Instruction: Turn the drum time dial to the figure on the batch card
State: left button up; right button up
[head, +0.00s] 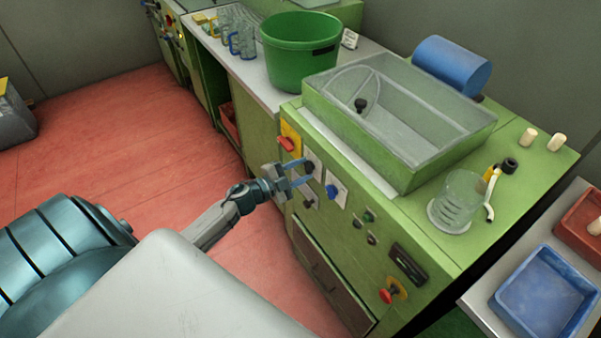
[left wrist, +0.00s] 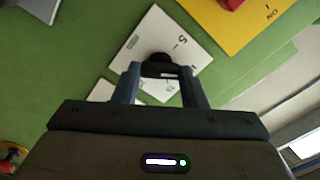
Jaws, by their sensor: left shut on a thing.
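My left gripper (head: 304,172) reaches the green machine's front panel. In the left wrist view its fingers (left wrist: 162,72) are shut on a black dial knob (left wrist: 158,60) on a white plate (left wrist: 185,48). My right gripper is not in view.
Near the held dial are a red switch on a yellow plate (head: 287,130), a blue knob (head: 332,191) and a lower black knob (head: 308,204). A clear-lidded basin (head: 400,115), glass beaker (head: 458,200) and two corks stand on top. The red floor (head: 110,140) is open at left.

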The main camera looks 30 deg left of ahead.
pick_arm(q)
jog(key=shift+f+m+b, duration=0.2)
jog(key=shift+m+b, duration=3.1)
jog(key=shift+m, duration=3.3)
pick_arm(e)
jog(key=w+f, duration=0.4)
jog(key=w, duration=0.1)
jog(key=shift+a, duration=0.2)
pick_arm(q)
jog(key=o, duration=1)
